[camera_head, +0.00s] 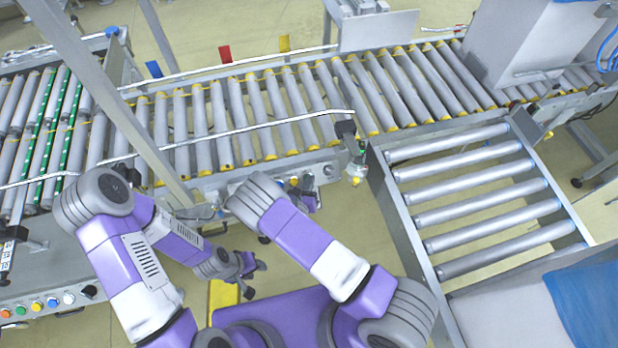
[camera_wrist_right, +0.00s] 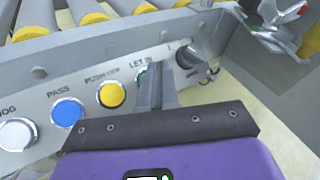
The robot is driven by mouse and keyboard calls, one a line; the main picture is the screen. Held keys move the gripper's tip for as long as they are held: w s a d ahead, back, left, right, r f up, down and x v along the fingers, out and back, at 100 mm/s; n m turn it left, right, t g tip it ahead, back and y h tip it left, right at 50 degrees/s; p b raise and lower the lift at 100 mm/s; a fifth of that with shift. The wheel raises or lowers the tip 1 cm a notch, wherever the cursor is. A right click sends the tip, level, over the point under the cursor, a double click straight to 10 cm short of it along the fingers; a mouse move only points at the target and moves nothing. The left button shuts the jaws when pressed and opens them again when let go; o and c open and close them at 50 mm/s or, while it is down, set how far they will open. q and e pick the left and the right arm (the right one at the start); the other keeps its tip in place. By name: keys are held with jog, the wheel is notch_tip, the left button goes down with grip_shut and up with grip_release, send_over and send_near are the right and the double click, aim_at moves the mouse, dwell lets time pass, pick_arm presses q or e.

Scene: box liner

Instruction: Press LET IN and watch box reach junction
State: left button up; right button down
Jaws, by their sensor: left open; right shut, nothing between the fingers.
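The green LET IN button (camera_wrist_right: 141,76) shows in the right wrist view on a grey conveyor-side panel, partly hidden by my fingers. My right gripper (camera_wrist_right: 157,72) is shut and empty, its tips at or just in front of that button. I cannot tell whether they touch or press it. In the head view, my right gripper (camera_head: 308,199) is beside the small panel, partly hidden by my arm. My left gripper (camera_head: 246,278) is open and empty, low in front of the conveyor. No box is visible on the roller conveyor (camera_head: 245,105).
The panel also carries a yellow button (camera_wrist_right: 111,94), a blue PASS button (camera_wrist_right: 68,112), a white button (camera_wrist_right: 16,134) and a black knob (camera_wrist_right: 187,56). Rollers with green strips (camera_head: 45,100) lie left. An empty roller branch (camera_head: 480,195) lies right, below a grey housing (camera_head: 530,40).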

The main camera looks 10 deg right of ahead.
jog(key=shift+w+f+b, duration=0.3)
jog(key=shift+b, duration=0.05)
